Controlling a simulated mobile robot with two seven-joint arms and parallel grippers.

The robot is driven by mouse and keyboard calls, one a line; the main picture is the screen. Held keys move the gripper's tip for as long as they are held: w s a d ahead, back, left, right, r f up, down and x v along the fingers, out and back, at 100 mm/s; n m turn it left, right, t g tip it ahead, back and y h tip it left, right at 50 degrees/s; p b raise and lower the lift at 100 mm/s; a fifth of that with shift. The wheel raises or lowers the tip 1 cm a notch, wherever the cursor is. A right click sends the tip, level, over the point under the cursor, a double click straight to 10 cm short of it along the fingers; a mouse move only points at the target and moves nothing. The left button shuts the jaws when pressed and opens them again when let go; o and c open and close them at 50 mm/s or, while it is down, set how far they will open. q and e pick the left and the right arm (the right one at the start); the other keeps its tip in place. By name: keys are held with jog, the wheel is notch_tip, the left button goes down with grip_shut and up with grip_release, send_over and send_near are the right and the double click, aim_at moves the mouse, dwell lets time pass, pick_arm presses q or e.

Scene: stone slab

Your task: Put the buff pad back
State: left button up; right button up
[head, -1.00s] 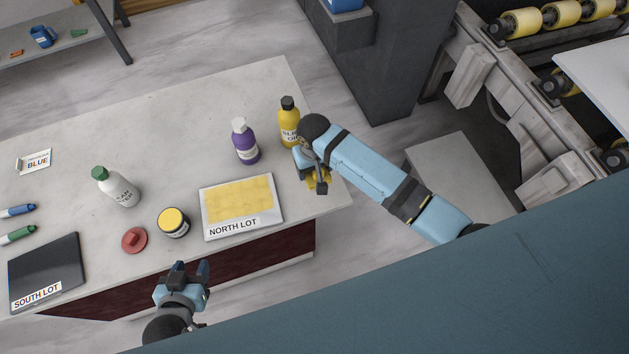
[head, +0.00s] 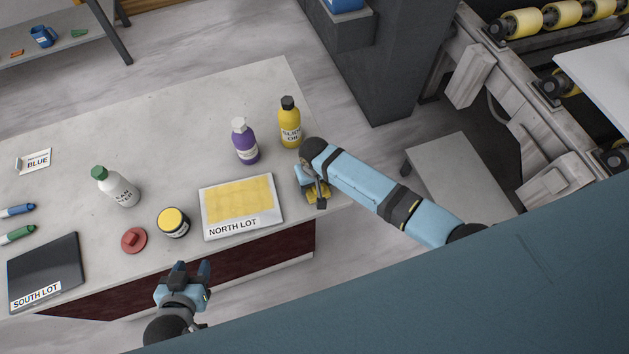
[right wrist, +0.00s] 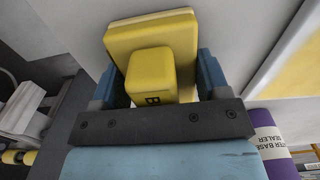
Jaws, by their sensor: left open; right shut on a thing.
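My right gripper (head: 312,188) is shut on a yellow pad with a block handle, which I take for the buff pad (head: 319,198). In the right wrist view the pad (right wrist: 150,35) fills the space between the fingers, its flat side away from me. The gripper is at the right end of the slab, just right of the NORTH LOT tray (head: 277,212). I cannot tell whether the pad touches the slab. My left gripper (head: 190,268) is open and empty by the slab's front edge.
On the slab (head: 200,110) stand a purple bottle (head: 245,143), a yellow bottle (head: 290,125), a white bottle (head: 120,190), a yellow-lidded jar (head: 173,223) and a red round piece (head: 134,239). The dark SOUTH LOT tray (head: 45,265) lies left. The back middle is clear.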

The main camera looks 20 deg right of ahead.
jog(key=o, duration=0.8)
jog(key=shift+f, duration=0.1)
notch_tip(320, 180, up, 12)
jog(key=shift+r, duration=0.2)
jog(key=shift+s+f, duration=0.1)
